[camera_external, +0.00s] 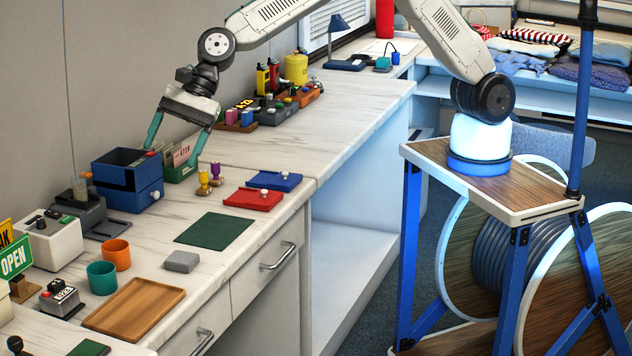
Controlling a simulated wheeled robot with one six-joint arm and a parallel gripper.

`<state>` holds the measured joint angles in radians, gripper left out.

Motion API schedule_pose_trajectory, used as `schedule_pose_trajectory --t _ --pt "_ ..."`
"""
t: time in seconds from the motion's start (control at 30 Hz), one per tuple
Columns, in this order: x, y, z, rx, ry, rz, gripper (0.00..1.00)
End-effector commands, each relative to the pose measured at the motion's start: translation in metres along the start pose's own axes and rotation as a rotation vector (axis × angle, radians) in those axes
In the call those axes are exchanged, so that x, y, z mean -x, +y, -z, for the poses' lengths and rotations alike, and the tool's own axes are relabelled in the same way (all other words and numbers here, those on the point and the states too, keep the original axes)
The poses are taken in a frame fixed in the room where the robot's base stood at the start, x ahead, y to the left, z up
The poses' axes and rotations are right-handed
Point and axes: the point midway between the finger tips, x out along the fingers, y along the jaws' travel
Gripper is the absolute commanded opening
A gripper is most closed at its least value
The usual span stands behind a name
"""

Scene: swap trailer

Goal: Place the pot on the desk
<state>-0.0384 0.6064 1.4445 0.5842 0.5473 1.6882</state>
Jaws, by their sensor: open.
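My gripper (172,152) is open, its two teal fingers spread and pointing down over the back of the desk (160,255). Nothing shows between the fingers. They are in front of or over a small green card box (181,164); I cannot tell whether they touch it. An orange pot-like cup (117,255) and a teal one (102,278) stand upright side by side on the near left of the desk, well away from my gripper. I cannot tell which object is the pot.
A blue drawer box (127,182) stands left of my gripper. The right counter (350,110) has free room.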

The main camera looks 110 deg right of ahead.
Motion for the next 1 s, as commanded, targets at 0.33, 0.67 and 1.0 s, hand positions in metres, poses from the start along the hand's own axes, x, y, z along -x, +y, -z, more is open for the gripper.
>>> schedule_pose_trajectory --t 0.33,0.67,1.0 --pt "0.198 0.104 0.020 0.728 0.070 -0.159 0.77" --pt "0.335 0.242 0.098 1.381 0.102 -0.372 0.77" --pt "0.405 0.371 0.200 1.905 0.075 -0.626 0.77"
